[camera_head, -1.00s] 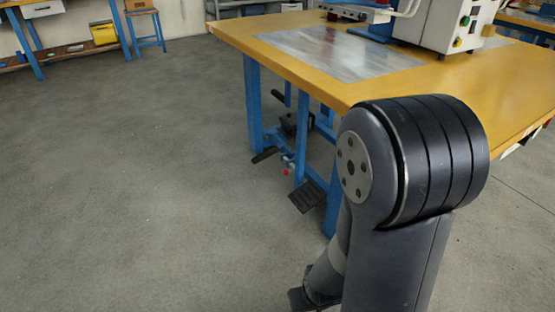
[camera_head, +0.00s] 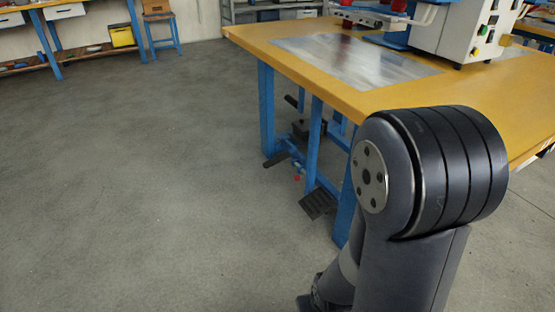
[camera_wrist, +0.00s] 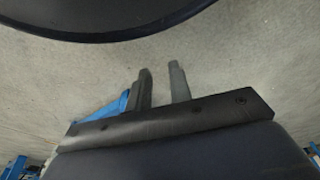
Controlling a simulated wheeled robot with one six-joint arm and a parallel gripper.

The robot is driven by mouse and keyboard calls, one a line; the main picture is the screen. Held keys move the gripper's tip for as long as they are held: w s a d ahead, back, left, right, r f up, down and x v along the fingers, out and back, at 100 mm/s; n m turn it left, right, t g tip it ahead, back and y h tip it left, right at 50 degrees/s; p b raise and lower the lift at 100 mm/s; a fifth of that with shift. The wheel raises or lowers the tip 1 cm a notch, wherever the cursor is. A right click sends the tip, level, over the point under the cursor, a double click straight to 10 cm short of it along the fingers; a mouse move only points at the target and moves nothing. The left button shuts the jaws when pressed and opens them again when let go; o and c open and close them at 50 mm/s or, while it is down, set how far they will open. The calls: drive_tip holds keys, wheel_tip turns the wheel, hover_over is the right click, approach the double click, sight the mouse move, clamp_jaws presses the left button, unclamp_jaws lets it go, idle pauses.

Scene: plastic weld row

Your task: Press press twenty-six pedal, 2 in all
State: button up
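A black ribbed foot pedal (camera_head: 318,203) sits low beneath the near corner of the workbench, beside a blue leg. A press machine (camera_head: 467,28) with a pale control box and coloured buttons stands on the bench top; no number on it can be read. My gripper (camera_wrist: 160,68) shows in the wrist view with two grey fingers a small gap apart, floor visible between them and nothing held. In the head view, my arm's large dark joint stands in front of the bench's near corner, and the gripper itself cannot be made out. The pedal cannot be clearly seen in the wrist view.
The yellow-topped workbench (camera_head: 285,40) fills the right, with a metal sheet (camera_head: 355,62) on top. The floor at left is clear.

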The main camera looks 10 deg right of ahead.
clamp_jaws()
idle(1.2)
